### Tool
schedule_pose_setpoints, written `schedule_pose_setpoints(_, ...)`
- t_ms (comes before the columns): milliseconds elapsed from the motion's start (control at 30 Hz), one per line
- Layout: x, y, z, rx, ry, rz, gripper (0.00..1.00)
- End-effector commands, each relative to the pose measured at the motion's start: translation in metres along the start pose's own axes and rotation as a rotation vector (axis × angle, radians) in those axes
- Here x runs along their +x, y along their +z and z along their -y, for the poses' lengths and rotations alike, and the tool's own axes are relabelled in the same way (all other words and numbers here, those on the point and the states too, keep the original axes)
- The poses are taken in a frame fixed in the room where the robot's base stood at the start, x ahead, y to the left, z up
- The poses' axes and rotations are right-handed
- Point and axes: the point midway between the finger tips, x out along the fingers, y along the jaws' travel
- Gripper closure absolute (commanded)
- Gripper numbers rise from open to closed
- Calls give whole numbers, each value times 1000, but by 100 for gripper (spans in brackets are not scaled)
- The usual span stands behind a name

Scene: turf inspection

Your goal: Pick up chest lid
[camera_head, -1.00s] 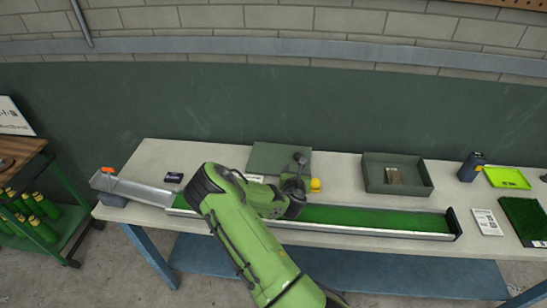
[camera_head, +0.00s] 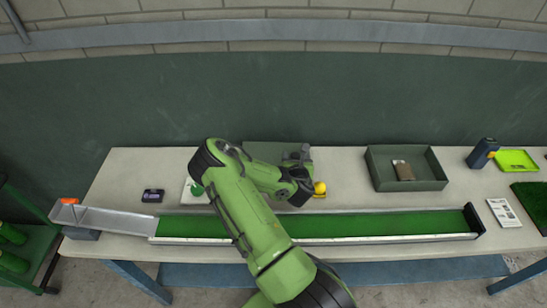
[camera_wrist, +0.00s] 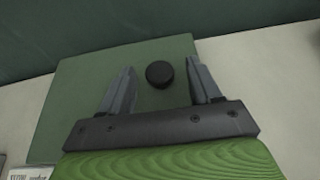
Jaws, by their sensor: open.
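The chest lid is a flat grey-green panel (camera_wrist: 78,85) with a round black knob (camera_wrist: 159,74), lying on the table. In the head view the lid (camera_head: 262,152) is mostly hidden behind my arm. My gripper (camera_wrist: 161,67) is open and empty, with its fingers over the lid. In the wrist view the knob appears between the two fingertips, a little nearer the right finger; I cannot tell the height gap. In the head view my gripper (camera_head: 298,155) is small and partly hidden by its wrist. The open grey-green chest (camera_head: 440,180) stands to the right with a brown item inside.
A long green turf track (camera_head: 380,225) with a metal ramp (camera_head: 110,220) runs along the table's front. A yellow object (camera_head: 320,189) sits close right of my wrist. A small black device (camera_head: 152,195) lies left. A dark wall (camera_head: 400,110) stands behind the table.

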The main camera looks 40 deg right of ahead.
Motion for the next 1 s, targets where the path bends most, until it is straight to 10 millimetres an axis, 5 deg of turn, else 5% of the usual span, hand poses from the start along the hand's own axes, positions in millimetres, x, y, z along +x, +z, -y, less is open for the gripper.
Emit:
schedule_pose_setpoints(67, 0, 0, 0, 0, 1, 0, 37)
schedule_pose_setpoints(467, 0, 1, -1, 0, 1, 1, 99)
schedule_pose_setpoints(800, -1, 4, -1, 0, 1, 2, 100)
schedule_pose_setpoints(1000, -11, 28, 0, -1, 1, 3, 100)
